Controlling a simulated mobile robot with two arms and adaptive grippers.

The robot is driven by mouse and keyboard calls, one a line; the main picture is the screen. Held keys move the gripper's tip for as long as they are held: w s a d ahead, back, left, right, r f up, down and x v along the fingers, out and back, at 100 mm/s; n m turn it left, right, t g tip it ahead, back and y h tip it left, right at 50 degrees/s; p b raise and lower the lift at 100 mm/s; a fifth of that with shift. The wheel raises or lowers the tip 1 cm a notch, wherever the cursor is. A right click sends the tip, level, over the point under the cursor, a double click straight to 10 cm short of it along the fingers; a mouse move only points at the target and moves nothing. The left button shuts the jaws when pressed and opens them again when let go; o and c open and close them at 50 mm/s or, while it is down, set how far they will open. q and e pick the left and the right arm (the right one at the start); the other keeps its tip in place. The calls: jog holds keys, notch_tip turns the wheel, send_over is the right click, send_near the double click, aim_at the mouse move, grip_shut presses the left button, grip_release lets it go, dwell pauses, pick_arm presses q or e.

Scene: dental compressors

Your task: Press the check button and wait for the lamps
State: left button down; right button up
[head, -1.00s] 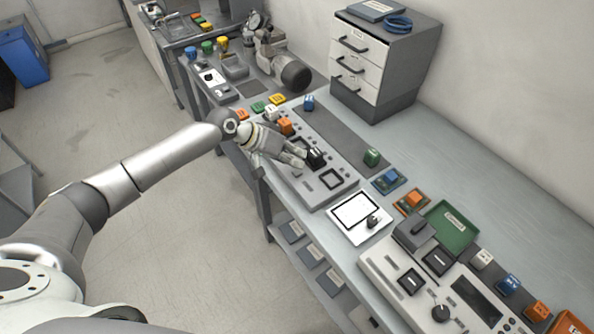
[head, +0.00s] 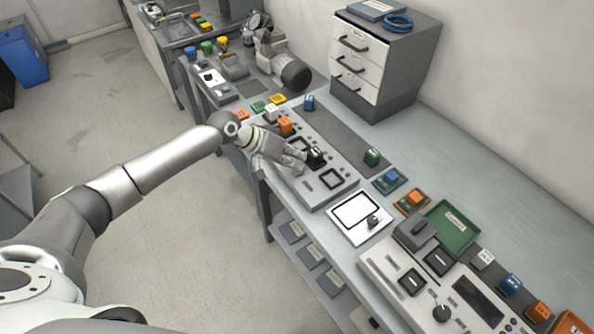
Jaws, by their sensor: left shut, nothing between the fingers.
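My left gripper (head: 302,161) is shut and empty. Its fingertips are low over the grey control panel (head: 318,198) in the middle of the bench, beside a black block-like part (head: 316,153). I cannot tell whether the fingertips touch the panel. The panel carries two dark square frames and a row of small round dots along its far side. The check button and its lamps cannot be told apart at this size, and the gripper covers part of the panel. My right gripper is not in view.
A white tablet-like plate (head: 361,216) lies right of the panel. A second panel (head: 403,293) with a black knob is at the lower right. A green tray (head: 455,226), coloured blocks and a drawer cabinet (head: 358,66) stand around.

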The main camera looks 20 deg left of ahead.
pick_arm(q)
jog(key=shift+f, duration=0.4)
jog(key=shift+r, duration=0.1)
dwell(0.4)
jog(key=shift+r+p, duration=0.65)
jog(key=shift+r, duration=0.15)
notch_tip(320, 180, up, 5)
jog(key=p, duration=0.4)
jog(key=shift+p, duration=0.3)
dwell(0.4)
